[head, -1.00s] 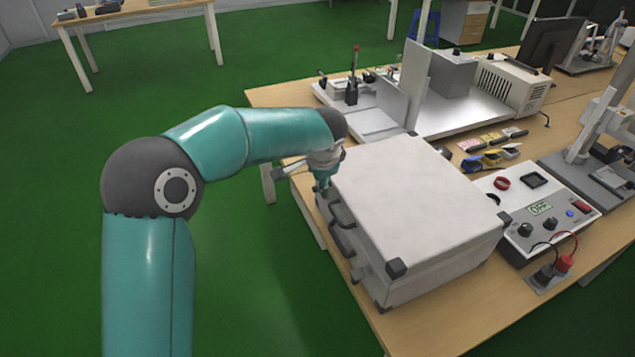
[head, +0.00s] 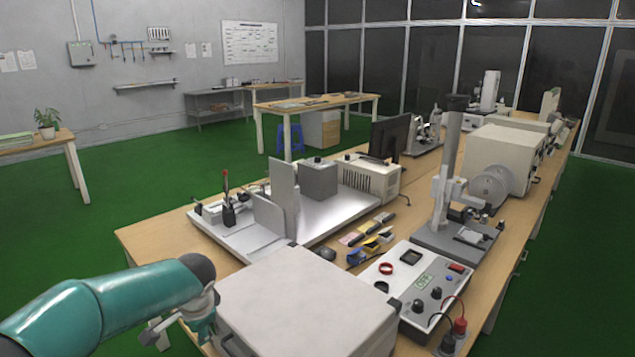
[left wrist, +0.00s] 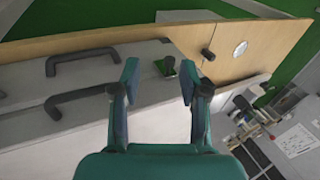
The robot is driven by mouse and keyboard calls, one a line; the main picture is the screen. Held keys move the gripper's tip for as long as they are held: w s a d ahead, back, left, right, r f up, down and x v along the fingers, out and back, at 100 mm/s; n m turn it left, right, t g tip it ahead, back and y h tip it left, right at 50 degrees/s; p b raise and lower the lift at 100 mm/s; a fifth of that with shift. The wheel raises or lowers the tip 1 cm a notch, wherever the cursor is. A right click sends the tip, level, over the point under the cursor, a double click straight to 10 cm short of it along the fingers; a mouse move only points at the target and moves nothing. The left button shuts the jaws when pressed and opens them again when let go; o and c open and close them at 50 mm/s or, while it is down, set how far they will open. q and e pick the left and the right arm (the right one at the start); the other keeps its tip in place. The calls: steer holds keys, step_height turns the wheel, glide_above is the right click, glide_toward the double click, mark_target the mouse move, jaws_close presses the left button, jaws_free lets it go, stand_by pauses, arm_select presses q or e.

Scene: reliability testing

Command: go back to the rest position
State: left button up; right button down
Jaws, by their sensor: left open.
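My left gripper (head: 178,328) is at the lower left in the head view, beside the left edge of a closed light-grey case (head: 305,295). In the left wrist view the gripper (left wrist: 160,80) has its two teal fingers spread, with nothing held between them. The case side (left wrist: 25,88) with two dark handles (left wrist: 82,62) shows there, and a dark corner piece (left wrist: 165,66) appears between the fingertips. I cannot tell whether the fingers touch the case. My right arm and gripper are not in view.
The wooden bench (head: 150,238) carries a metal fixture plate (head: 330,208), a grey box (head: 318,178), a monitor (head: 390,137), a control box with knobs (head: 420,285) and a test stand (head: 450,190).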

arm_select(q)
steer(key=s+d+f+g+h, duration=0.1)
steer(key=s+d+f+g, duration=0.15)
steer(key=s+f, duration=0.55)
steer(key=s+d+f+g+h, duration=0.25)
steer(key=s+f, duration=0.25)
steer(key=f, duration=0.7)
steer(key=s+d+f+n+t+h, duration=0.1)
steer(key=s+d+f+n+h, duration=0.1)
steer(key=s+d+f+n, duration=0.3)
steer(key=s+d+f+n+h, duration=0.1)
steer(key=s+d+f+n, duration=0.4)
steer(key=s, duration=0.5)
steer(key=shift+s+d+t+h, duration=0.35)
steer(key=shift+d+t, duration=0.05)
steer(key=shift+d, duration=0.1)
